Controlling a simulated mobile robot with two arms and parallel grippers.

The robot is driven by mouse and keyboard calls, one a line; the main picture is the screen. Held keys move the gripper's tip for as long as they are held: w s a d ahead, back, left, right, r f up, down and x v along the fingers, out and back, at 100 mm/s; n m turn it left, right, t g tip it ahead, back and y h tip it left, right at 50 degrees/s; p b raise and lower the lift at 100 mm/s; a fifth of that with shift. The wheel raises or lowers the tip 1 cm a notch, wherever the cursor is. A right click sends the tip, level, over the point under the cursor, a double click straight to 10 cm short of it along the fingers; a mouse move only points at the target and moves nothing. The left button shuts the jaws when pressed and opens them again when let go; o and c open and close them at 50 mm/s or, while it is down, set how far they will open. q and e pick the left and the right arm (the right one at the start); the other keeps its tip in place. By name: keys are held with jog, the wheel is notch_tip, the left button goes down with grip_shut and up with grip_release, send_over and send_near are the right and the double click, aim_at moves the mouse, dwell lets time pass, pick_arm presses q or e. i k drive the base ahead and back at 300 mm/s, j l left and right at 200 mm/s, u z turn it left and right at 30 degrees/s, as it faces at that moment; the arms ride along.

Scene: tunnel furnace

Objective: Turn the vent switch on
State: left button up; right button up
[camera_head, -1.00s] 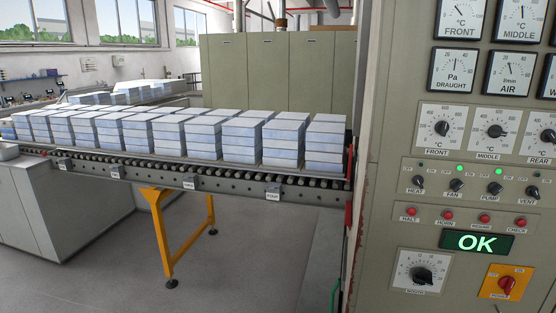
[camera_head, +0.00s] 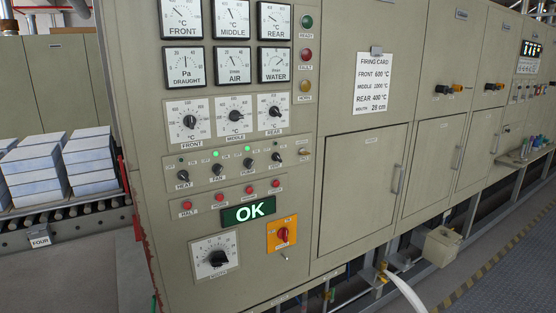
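The vent switch (camera_head: 276,158) is a small black rotary knob at the right end of a row of switches on the beige control panel (camera_head: 150,120). The heat switch (camera_head: 183,176), fan switch (camera_head: 217,170) and pump switch (camera_head: 248,164) stand to its left. Small green lamps glow above the fan and pump switches. No green glow shows above the vent or heat switch. The vent knob's exact angle is too small to tell. Neither of my grippers is in view.
Below the switches are several red buttons, a green OK display (camera_head: 248,210), a large dial (camera_head: 214,258) and a red-and-yellow rotary switch (camera_head: 282,234). Stacked boxes (camera_head: 92,160) stand on rollers at left. A white hose-like shape (camera_head: 405,292) curves near the bottom. Grey floor lies at right.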

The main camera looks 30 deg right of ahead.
aim_at(276, 156)
jog(key=z, duration=0.9)
jog(key=l+u, duration=0.3)
jog(key=i+j, duration=0.05)
